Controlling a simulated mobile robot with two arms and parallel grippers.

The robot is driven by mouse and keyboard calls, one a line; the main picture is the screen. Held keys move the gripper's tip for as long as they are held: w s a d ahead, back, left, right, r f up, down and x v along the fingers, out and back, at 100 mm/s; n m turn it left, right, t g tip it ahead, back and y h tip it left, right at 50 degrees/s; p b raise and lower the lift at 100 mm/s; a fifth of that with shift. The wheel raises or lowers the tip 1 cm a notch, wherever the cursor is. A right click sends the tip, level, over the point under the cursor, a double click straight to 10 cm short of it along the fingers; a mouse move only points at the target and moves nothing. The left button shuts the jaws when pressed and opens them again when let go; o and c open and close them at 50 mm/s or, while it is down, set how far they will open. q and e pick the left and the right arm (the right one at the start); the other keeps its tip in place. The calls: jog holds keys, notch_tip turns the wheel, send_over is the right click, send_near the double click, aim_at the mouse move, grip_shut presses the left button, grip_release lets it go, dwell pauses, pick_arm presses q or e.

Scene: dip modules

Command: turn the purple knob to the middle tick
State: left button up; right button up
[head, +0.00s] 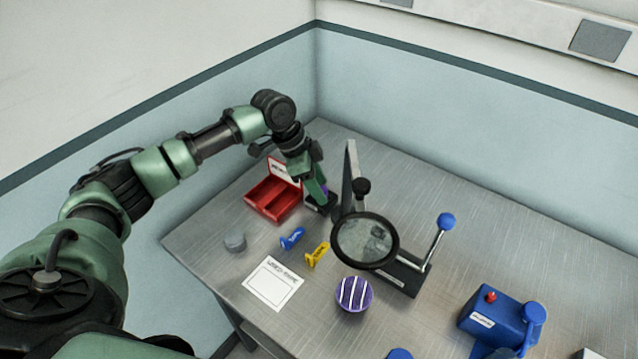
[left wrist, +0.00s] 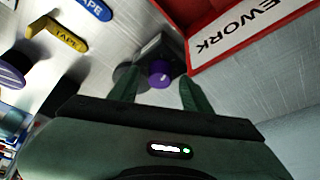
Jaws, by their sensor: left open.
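The purple knob (left wrist: 160,74) sits on the face of a small dark box (left wrist: 158,48) and shows a pale pointer mark. My left gripper (left wrist: 158,88) is open, with one green finger on each side of the knob; I cannot tell whether they touch it. In the head view my left gripper (head: 318,192) is at the box, beside the red tray, and only a sliver of the knob (head: 324,189) shows past it. The ticks are too small or hidden to read. My right gripper is not in view.
A red tray (head: 272,199) stands close to the left of my gripper. A magnifier (head: 365,240) stands to its right. A blue tape (head: 292,238), a yellow tape (head: 317,255), a purple striped round thing (head: 354,294) and a white card (head: 272,284) lie nearer the front.

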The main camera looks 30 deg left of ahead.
pick_arm(q)
jog(key=shift+s, duration=0.1)
grip_shut()
